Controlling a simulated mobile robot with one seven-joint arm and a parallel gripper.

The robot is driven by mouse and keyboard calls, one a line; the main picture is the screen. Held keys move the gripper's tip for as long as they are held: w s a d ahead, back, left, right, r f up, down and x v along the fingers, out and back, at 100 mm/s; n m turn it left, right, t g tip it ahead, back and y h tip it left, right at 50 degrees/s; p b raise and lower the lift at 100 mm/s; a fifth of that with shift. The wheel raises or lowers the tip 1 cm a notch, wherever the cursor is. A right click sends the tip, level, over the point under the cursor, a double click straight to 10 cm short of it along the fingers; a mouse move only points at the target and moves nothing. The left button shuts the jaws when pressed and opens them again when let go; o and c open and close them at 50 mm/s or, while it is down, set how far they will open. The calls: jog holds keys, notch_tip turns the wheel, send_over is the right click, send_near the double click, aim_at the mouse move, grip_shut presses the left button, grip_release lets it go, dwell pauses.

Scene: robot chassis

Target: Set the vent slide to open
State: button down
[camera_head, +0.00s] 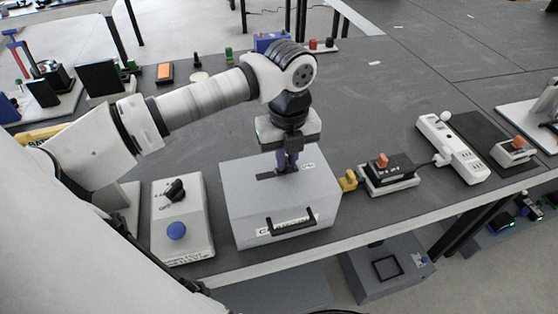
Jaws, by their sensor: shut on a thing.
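A grey box (255,205) with a black handle (292,219) and a label on its front stands near the table's front edge. On its top is a dark slot (266,176), which looks like the vent slide, with a small label at its right. My gripper (287,167) comes straight down onto the box top at the right end of this slot. Its fingers are shut on a small part there, and they hide that part. I cannot read the slide's exact position from here.
Left of the box stands a pale control box (180,236) with a black knob and a blue button. Right of it are a yellow part (348,180), a black unit with an orange knob (390,170) and a white power strip (452,148).

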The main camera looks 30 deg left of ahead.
aim_at(288, 160)
jog(key=shift+w, duration=0.15)
jog(key=c, duration=1.4)
grip_release()
jog(key=shift+d, duration=0.15)
jog(key=shift+c, duration=0.2)
notch_tip(288, 160, up, 14)
jog(key=b, duration=0.2)
jog(key=shift+f, duration=0.1)
